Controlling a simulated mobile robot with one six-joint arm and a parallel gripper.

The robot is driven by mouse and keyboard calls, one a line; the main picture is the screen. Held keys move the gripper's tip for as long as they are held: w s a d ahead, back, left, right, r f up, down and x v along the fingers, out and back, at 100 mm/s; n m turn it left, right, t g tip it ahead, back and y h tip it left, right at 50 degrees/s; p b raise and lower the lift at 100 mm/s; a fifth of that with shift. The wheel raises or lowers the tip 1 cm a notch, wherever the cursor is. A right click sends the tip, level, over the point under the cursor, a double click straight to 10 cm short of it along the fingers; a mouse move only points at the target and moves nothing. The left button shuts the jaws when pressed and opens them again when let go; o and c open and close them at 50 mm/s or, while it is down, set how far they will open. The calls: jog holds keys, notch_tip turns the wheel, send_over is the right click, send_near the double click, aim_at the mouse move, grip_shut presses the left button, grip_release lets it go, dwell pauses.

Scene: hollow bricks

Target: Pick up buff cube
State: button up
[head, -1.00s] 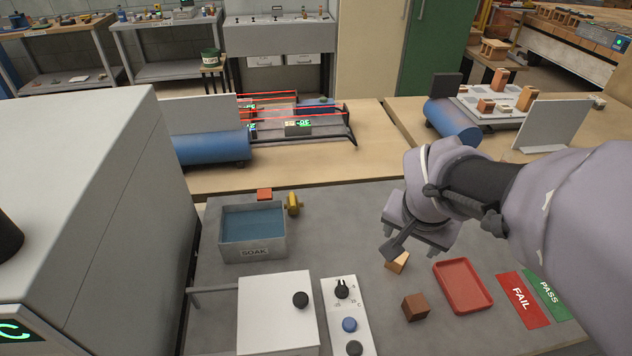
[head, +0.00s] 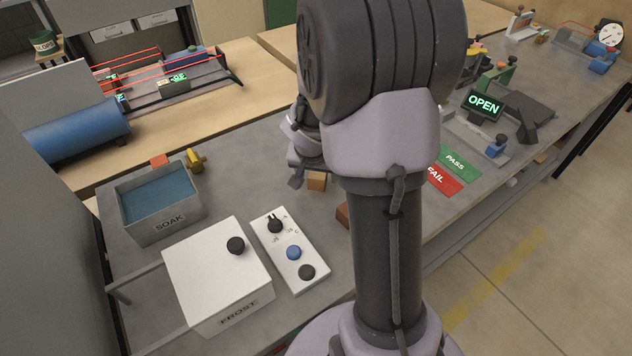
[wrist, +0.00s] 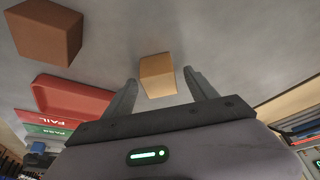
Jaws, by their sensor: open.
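The buff cube (wrist: 158,76) lies on the grey bench top. In the wrist view it sits between and just beyond the two fingertips of my gripper (wrist: 159,80), which is open and empty. In the head view the cube (head: 316,181) shows just right of my gripper (head: 296,180), partly covered by my arm. Whether the fingers are at the cube's height is hard to tell.
A brown-red cube (wrist: 46,32) and a red tray (wrist: 70,98) lie left of the buff cube in the wrist view. The SOAK tank (head: 165,215), FROST box (head: 215,280) and knob panel (head: 290,250) stand left in the head view. FAIL (head: 440,180) and PASS (head: 456,161) mats lie right.

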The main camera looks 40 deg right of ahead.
jog(key=shift+w+d+f, duration=0.1)
jog(key=shift+f, duration=0.3)
jog(key=shift+r, duration=0.15)
grip_shut()
